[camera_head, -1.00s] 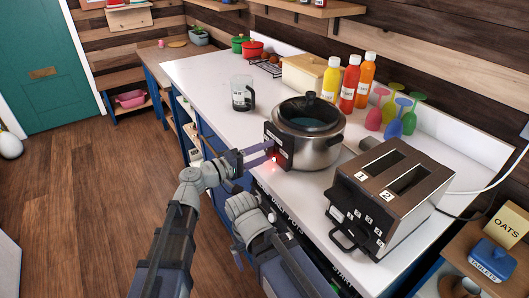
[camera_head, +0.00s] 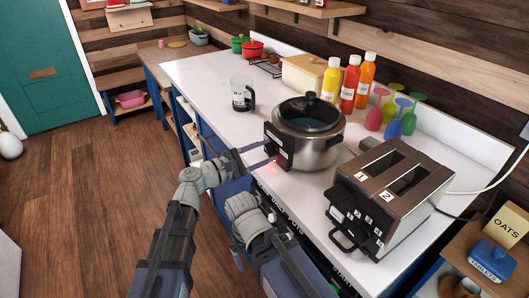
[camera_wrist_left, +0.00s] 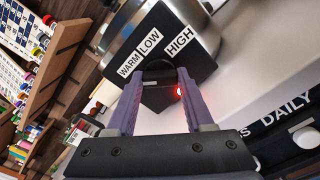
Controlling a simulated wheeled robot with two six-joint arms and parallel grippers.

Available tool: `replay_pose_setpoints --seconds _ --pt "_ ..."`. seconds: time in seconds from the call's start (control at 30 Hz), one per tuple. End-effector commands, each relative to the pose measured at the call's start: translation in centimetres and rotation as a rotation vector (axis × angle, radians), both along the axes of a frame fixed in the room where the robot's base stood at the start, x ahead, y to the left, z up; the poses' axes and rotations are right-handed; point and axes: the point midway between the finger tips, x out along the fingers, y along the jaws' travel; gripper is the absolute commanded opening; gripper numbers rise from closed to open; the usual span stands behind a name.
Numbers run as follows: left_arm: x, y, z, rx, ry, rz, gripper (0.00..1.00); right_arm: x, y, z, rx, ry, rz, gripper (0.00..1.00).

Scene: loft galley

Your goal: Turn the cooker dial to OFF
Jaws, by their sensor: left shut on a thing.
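The cooker (camera_head: 318,155) is a round steel pot with a dark lid, standing on the white counter. Its black front panel (camera_head: 279,147) faces my left gripper (camera_head: 271,150). In the left wrist view the panel carries white labels reading WARM, LOW and HIGH (camera_wrist_left: 179,41); no OFF label can be read. The black dial (camera_wrist_left: 158,70) sits below these labels, between the fingertips of my left gripper (camera_wrist_left: 158,78), which is shut on it. The fingers partly cover the dial, so I cannot tell its setting. A red light (camera_wrist_left: 180,91) glows beside the right finger. My right gripper is not visible.
A black and steel toaster (camera_head: 390,195) stands right of the cooker. A glass jug (camera_head: 242,94) stands behind it to the left. Sauce bottles (camera_head: 349,84) and coloured glasses (camera_head: 392,115) line the back. The counter's left part (camera_head: 200,75) is clear.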

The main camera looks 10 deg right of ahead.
Motion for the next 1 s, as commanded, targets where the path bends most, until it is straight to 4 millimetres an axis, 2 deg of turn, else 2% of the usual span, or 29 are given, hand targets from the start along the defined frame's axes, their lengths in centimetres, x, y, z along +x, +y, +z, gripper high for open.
replay_pose_setpoints --seconds 0.5,1.0 --pt "-0.02 0.04 -0.07 -0.137 0.341 0.000 0.00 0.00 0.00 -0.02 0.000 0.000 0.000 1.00" --pt "-0.04 0.03 -0.09 -0.175 0.435 0.000 0.00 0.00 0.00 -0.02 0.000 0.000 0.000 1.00"
